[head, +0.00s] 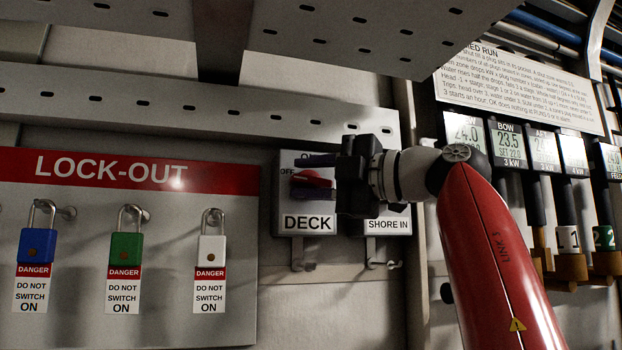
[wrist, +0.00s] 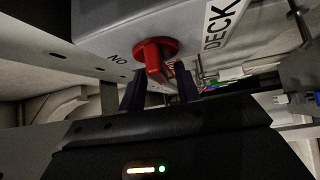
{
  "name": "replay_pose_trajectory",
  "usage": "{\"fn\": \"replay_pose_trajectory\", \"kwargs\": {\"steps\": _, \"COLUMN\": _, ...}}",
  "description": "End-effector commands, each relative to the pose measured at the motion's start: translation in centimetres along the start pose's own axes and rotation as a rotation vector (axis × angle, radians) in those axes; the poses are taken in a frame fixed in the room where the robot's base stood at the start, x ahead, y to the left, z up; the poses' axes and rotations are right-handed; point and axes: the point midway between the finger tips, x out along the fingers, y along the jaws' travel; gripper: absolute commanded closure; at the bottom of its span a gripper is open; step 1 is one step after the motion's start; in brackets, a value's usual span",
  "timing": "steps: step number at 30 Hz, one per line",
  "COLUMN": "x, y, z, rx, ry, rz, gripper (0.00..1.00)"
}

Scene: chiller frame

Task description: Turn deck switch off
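The deck switch is a grey box (head: 284,215) labelled DECK, with a red rotary handle (head: 312,179) on its front. OFF is printed at the left of the handle; a label above is mostly covered. My gripper (head: 302,176) reaches in from the right, with one dark finger above the handle and one below. In the wrist view, the red handle (wrist: 152,62) stands out from the box (wrist: 120,32) between my two spread fingers (wrist: 160,80), with gaps visible beside it. Contact is not visible. I cannot tell exactly which mark the handle points to.
A LOCK-OUT board (head: 150,230) with blue, green and white padlocks hangs at left. A SHORE IN box (head: 388,224) is right beside the switch, partly behind my gripper. Perforated metal rails (head: 190,108) run above. Displays (head: 508,145) and pipes are at right.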

Motion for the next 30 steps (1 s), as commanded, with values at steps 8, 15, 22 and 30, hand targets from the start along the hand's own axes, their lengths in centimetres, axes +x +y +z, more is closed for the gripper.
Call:
{"fn": "replay_pose_trajectory", "kwargs": {"steps": 8, "x": -0.1, "y": -0.2, "z": 0.1, "rx": 0.002, "ry": -0.001, "rz": -0.003, "gripper": 0.66}}
{"fn": "replay_pose_trajectory", "kwargs": {"steps": 15, "x": -3.0, "y": -0.3, "z": 0.1, "rx": 0.002, "ry": -0.005, "rz": -0.001, "gripper": 0.66}}
{"fn": "replay_pose_trajectory", "kwargs": {"steps": 22, "x": -6.6, "y": -0.1, "z": 0.2, "rx": 0.002, "ry": -0.003, "rz": -0.001, "gripper": 0.66}}
{"fn": "replay_pose_trajectory", "kwargs": {"steps": 30, "x": -7.8, "y": -0.1, "z": 0.1, "rx": 0.002, "ry": 0.0, "rz": -0.002, "gripper": 0.66}}
